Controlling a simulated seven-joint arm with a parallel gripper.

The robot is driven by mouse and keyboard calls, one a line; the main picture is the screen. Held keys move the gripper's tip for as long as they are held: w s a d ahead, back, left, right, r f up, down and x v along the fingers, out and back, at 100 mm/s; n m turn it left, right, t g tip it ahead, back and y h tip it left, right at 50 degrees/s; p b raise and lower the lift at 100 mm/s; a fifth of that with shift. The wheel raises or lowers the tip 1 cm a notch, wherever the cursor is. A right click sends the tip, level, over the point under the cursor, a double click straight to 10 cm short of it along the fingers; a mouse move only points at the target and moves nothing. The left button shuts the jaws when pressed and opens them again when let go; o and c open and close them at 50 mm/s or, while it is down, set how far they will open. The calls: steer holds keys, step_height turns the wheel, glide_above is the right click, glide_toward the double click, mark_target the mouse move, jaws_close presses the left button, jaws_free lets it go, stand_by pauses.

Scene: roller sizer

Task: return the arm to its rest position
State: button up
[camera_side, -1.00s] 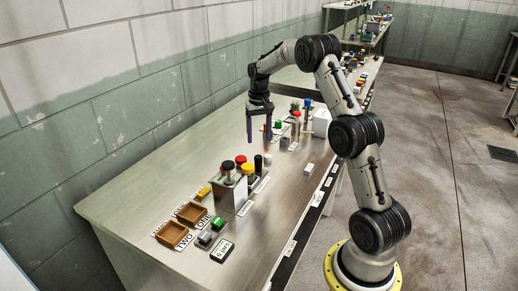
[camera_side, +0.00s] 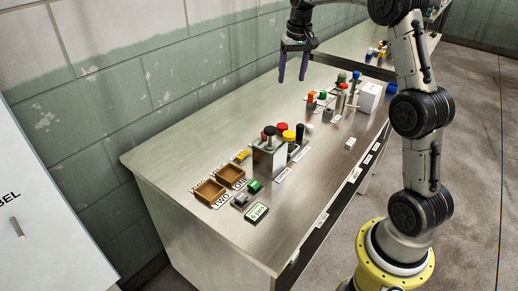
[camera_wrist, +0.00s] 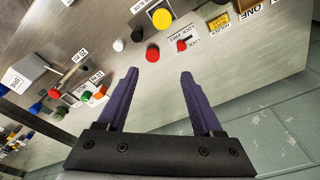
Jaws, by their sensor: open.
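My gripper (camera_side: 293,67) hangs above the far part of the steel bench (camera_side: 165,150), fingers pointing down. Its two purple fingers are apart with nothing between them. In the wrist view my gripper (camera_wrist: 158,75) is also open and empty, with the bench and its items beyond the fingertips. The arm is bent, with its upper links cut off by the top edge of the side view.
A metal box with red and yellow caps (camera_side: 268,158) stands mid-bench, near two brown trays (camera_side: 209,192). Bottles and a white box (camera_side: 370,97) stand at the far right. A wall (camera_side: 100,130) runs behind.

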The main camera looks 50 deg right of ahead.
steer(key=s+a+r+n+t, duration=0.2)
steer(key=s+a+r, duration=0.35)
steer(key=a, duration=0.35)
steer(key=s+a+r+n+t, duration=0.1)
steer(key=s+a+r+n, duration=0.1)
steer(key=s+a+r, duration=0.45)
steer(key=s+a+f+n, duration=0.1)
steer(key=s+a+f, duration=0.3)
steer(key=s, duration=0.4)
steer(key=s+a+f+n+t, duration=0.1)
steer(key=s+a+f+n, duration=0.1)
steer(key=s+a+f, duration=0.2)
steer(key=s+f, duration=0.3)
steer(key=shift+s+a+n+y, duration=0.25)
steer(key=shift+s+n+y, duration=0.05)
steer(key=shift+s+y, duration=0.1)
